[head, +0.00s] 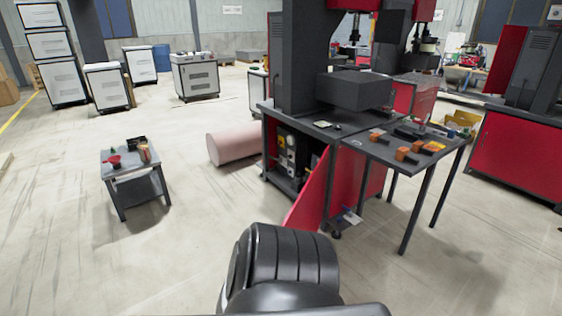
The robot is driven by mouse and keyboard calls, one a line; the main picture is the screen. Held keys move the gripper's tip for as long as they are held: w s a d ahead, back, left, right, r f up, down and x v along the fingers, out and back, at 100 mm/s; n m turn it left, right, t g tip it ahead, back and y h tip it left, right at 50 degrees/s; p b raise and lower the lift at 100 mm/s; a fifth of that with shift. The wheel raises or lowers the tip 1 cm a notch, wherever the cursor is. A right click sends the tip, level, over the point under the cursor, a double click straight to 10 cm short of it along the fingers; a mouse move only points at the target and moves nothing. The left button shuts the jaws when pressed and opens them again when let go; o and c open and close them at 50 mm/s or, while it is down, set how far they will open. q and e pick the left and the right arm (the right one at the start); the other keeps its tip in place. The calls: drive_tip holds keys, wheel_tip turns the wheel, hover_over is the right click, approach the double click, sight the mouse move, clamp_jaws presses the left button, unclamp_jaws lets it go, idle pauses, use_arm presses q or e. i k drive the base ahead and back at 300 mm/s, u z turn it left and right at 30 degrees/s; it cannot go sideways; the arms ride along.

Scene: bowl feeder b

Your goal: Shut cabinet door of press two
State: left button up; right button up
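A dark grey press (300,60) stands right of centre on a base cabinet. The cabinet's near left side is open, and electrical parts (287,150) show inside. A red cabinet door (316,195) stands open and juts toward me from the right side of the opening. Its lower part runs down behind a black rounded link of my arm. No number on the press is readable. Neither of my grippers shows in the head view, so contact with the door cannot be seen.
A dark table (440,152) with orange parts (407,155) stands right of the door. A pink cylinder (235,147) lies on the floor left of the cabinet. A small grey cart (122,158) stands at left. The floor between cart and door is clear.

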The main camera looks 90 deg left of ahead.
sight(306, 213)
drive_tip(key=u, duration=2.55)
drive_tip(key=i, duration=1)
drive_tip(key=u, duration=1.3)
